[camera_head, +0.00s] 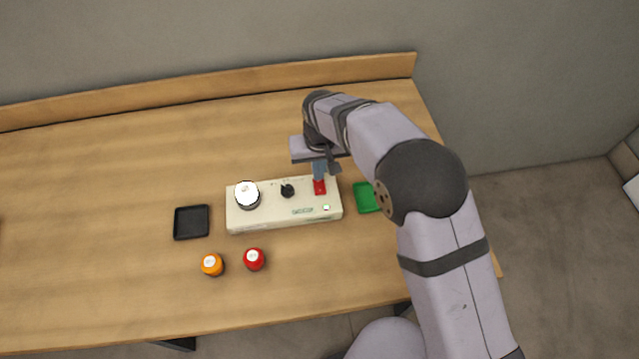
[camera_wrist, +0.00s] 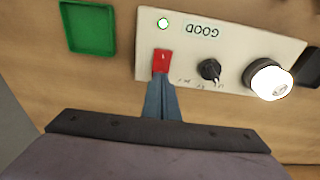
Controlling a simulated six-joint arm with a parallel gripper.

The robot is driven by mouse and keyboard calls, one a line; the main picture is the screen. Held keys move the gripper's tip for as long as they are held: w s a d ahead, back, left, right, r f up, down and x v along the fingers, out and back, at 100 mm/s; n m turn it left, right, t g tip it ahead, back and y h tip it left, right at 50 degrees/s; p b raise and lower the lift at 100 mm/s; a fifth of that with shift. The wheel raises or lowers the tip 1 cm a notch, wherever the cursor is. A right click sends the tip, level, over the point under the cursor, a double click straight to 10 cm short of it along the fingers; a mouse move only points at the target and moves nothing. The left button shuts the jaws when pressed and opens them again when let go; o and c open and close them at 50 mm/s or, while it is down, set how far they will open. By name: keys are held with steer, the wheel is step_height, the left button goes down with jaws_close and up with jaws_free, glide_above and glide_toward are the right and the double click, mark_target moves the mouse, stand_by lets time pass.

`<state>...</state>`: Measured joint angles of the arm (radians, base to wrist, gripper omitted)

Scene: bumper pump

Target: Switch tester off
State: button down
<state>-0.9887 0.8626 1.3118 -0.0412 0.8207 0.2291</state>
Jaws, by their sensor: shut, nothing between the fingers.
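The tester is a long cream box (camera_head: 268,215) on the wooden table, also seen upside down in the wrist view (camera_wrist: 228,62). A red switch (camera_head: 320,187) sits near its right end, and it also shows in the wrist view (camera_wrist: 162,57). My gripper (camera_head: 319,178) is shut and empty, its tips at the near edge of the red switch in the wrist view (camera_wrist: 160,78). I cannot tell whether they touch. A black knob (camera_head: 287,190) is at the box's middle. A white-topped round piece (camera_head: 247,194) stands at its left end. A lit lamp (camera_wrist: 163,23) is beside a label reading GOOD (camera_wrist: 202,29).
A black tray (camera_head: 178,236) lies left of the tester and a green tray (camera_head: 367,203) right of it. An orange bumper (camera_head: 212,264) and a red bumper (camera_head: 254,259) stand in front.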

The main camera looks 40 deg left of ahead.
steer(key=shift+f+b, duration=0.45)
steer(key=shift+f, duration=0.3)
stand_by(0.8)
steer(key=shift+r, duration=0.1)
step_height(320, 180, up, 7)
steer(key=p, duration=0.5)
stand_by(0.4)
stand_by(0.5)
